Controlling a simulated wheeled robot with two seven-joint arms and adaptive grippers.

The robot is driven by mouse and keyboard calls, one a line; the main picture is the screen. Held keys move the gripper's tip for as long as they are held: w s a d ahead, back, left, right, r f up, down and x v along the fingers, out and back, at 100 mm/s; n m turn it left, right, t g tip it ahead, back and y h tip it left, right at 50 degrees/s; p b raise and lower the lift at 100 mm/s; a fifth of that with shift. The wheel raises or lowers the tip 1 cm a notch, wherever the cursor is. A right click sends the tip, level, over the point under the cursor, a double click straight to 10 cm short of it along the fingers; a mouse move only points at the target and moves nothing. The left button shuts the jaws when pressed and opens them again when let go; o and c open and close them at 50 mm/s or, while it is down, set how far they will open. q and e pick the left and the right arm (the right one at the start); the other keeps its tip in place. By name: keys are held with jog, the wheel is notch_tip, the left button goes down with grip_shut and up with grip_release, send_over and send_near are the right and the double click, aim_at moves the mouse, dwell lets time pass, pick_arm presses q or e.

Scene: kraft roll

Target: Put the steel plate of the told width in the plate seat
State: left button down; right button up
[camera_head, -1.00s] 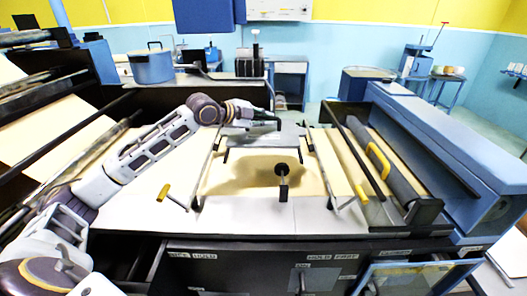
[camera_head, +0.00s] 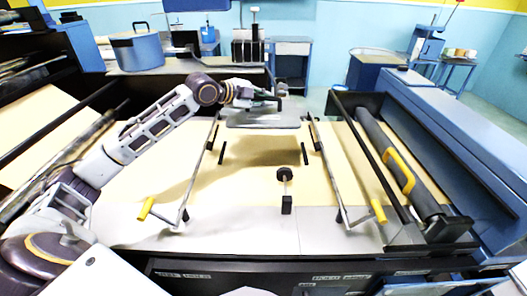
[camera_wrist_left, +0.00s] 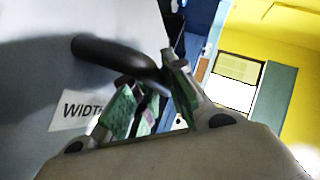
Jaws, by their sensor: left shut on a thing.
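A flat grey steel plate (camera_head: 262,119) hangs over the far part of the kraft paper bed, with its shadow on the paper in front. My left gripper (camera_head: 268,103) is shut on the plate's dark handle. In the left wrist view the green-padded fingers (camera_wrist_left: 150,100) close around the black curved handle (camera_wrist_left: 110,52). The grey plate face (camera_wrist_left: 40,70) carries a label beginning "WIDTH"; its number is hidden by the fingers. Two short dark posts (camera_head: 222,153) (camera_head: 304,153) stand on the bed nearer me; I cannot tell whether they belong to the plate seat. My right gripper is out of view.
Slanted rails with yellow handles (camera_head: 146,208) (camera_head: 378,210) flank the bed. A black knob on a stand (camera_head: 285,190) is at the front middle. A dark roller (camera_head: 395,165) and blue housing (camera_head: 450,130) bound the right. A blue pot (camera_head: 136,51) stands behind.

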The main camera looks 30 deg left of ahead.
pick_arm(q)
jog(key=shift+s+r, duration=0.1)
jog(key=shift+r, duration=0.15)
jog(key=shift+f, duration=0.35)
notch_tip(320, 180, down, 14)
jog(key=shift+r+p, duration=0.25)
jog(key=shift+p, duration=0.55)
jog(key=shift+f, duration=0.1)
jog(key=shift+f+p, duration=0.3)
jog(key=shift+f, duration=1.5)
